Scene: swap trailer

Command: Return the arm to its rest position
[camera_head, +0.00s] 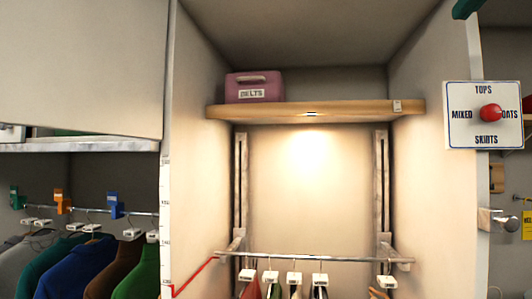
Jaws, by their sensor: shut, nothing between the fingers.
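My gripper and arm do not show in the head view. I cannot see where the arm is or how it is posed.
A wooden shelf (330,114) holds a pink box (253,88) marked BELTS. Below it a metal rail (310,258) carries tagged hangers. Several garments (62,268) hang at left. A dial panel (486,140) with a red knob and a metal knob (498,220) are at right.

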